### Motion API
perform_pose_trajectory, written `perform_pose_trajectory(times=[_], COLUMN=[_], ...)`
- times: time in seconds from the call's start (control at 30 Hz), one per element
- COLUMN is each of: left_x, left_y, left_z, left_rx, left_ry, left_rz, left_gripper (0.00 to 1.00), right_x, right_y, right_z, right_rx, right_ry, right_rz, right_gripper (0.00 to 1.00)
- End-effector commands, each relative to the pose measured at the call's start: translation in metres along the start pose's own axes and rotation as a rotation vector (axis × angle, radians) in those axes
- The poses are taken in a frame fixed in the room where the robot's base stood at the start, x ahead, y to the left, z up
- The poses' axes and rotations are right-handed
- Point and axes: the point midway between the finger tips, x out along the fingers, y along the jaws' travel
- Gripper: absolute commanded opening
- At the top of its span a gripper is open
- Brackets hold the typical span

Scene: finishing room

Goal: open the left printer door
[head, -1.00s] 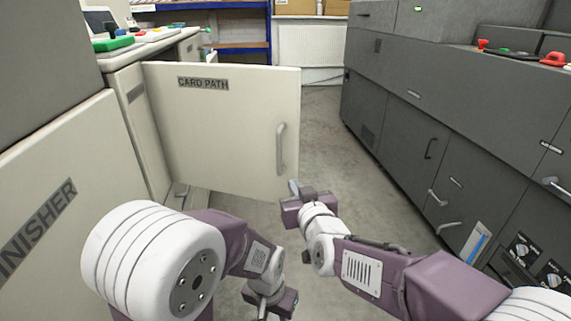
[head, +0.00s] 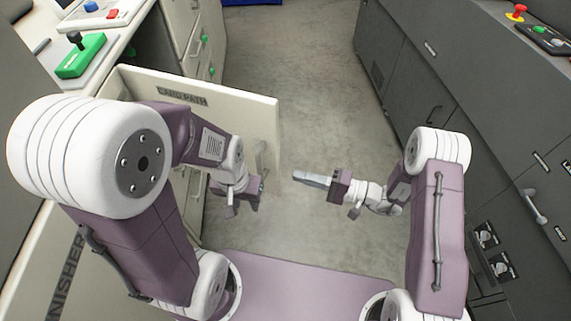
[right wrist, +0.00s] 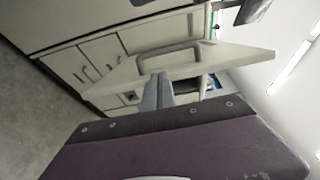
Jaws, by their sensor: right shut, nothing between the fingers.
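The cream printer door (head: 225,110) labelled CARD PATH stands swung out from the left machine, across the aisle. Its bar handle (head: 260,157) is near the door's free edge, partly behind my left gripper. My left gripper (head: 260,188) is low in front of the door, close to the handle; its fingers are too small to read, and I cannot tell whether it touches. My right gripper (head: 297,176) is shut and empty, pointing left, to the right of the door and apart from it. The right wrist view shows its closed fingers (right wrist: 157,92) before the door (right wrist: 225,62) and handle (right wrist: 170,48).
The cream finisher (head: 75,245) is at the left, with a green control block (head: 80,55) on top. A dark grey machine (head: 465,90) lines the right side. Grey floor (head: 300,75) between them is clear beyond the door.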

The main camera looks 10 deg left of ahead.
Motion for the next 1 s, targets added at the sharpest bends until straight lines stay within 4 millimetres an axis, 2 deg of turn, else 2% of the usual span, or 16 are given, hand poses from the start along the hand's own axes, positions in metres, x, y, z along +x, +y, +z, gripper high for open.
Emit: perform_pose_trajectory(times=[0.2,0.43,0.6,1.0], left_x=[0.000,0.001,0.001,0.001], left_y=[0.000,0.000,0.000,0.000], left_z=[0.000,0.000,0.000,0.000], left_rx=[0.000,0.000,0.000,0.000], left_ry=[0.001,0.001,0.001,0.001], left_rz=[0.000,0.000,0.000,0.000], left_gripper=[0.36,0.36,0.36,0.36], right_x=[0.045,0.080,0.089,0.088], right_y=[0.000,0.000,0.000,0.001], right_z=[0.002,0.002,0.002,0.003], right_rx=[-0.001,-0.002,0.001,0.001], right_ry=[-0.008,-0.007,-0.005,-0.004], right_rz=[0.002,0.001,0.002,0.002], right_gripper=[0.00,0.00,0.00,0.00])
